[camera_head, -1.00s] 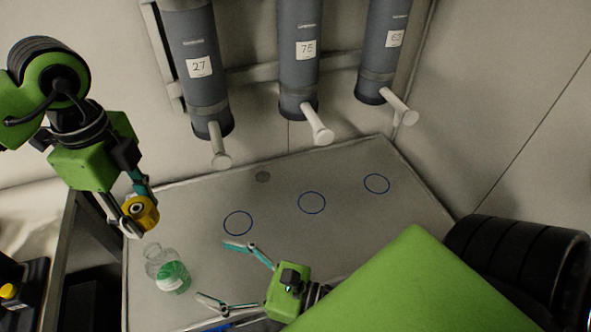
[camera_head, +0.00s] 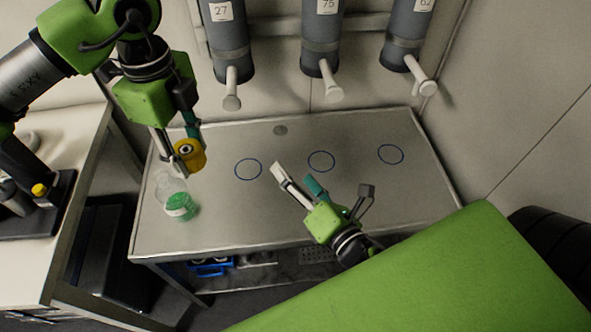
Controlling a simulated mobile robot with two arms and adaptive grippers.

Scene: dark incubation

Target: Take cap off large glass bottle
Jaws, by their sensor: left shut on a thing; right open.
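The yellow cap (camera_head: 189,153) is between the fingers of my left gripper (camera_head: 180,152), which is shut on it, up and to the right of the bottle in the head view. The clear glass bottle (camera_head: 180,207) with a green-and-white label stands on the left part of the grey table (camera_head: 232,222). No cap shows on its top, and a gap shows between cap and bottle. My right gripper (camera_head: 322,182) is open and empty over the middle of the table, to the right of the bottle.
Three grey dispensers with white spouts hang on the back wall, the left one numbered 27 (camera_head: 229,40). Blue circles (camera_head: 248,169) mark the bare table below them. A side bench (camera_head: 40,240) with a black device stands left. Blue items (camera_head: 210,267) sit under the table.

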